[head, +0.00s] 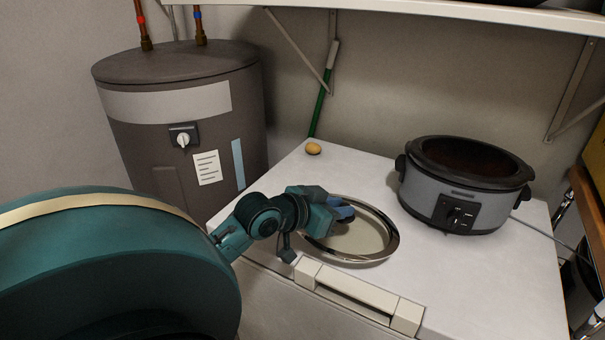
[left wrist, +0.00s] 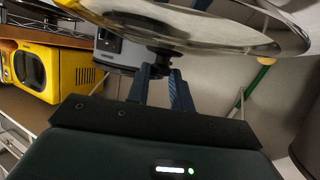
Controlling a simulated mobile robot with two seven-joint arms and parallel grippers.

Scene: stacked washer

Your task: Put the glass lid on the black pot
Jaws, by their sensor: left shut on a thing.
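The glass lid (head: 372,238) with its shiny metal rim is at the left-middle of the white appliance top in the head view. My left gripper (head: 345,212) is shut on the lid's dark knob, which shows between the fingers (left wrist: 158,72) in the left wrist view. The lid (left wrist: 215,30) fills the top of that view. I cannot tell whether the lid touches the surface. The pot (head: 462,188), a grey slow cooker with a black rim and dark inside, stands uncovered to the right of the lid. My right gripper is not in view.
The white top (head: 470,275) is clear in front of the pot. A small yellow-brown object (head: 313,149) lies at its back left. A grey water heater (head: 180,120) stands at left. A white shelf (head: 450,14) with brackets hangs above. A cord runs right of the pot.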

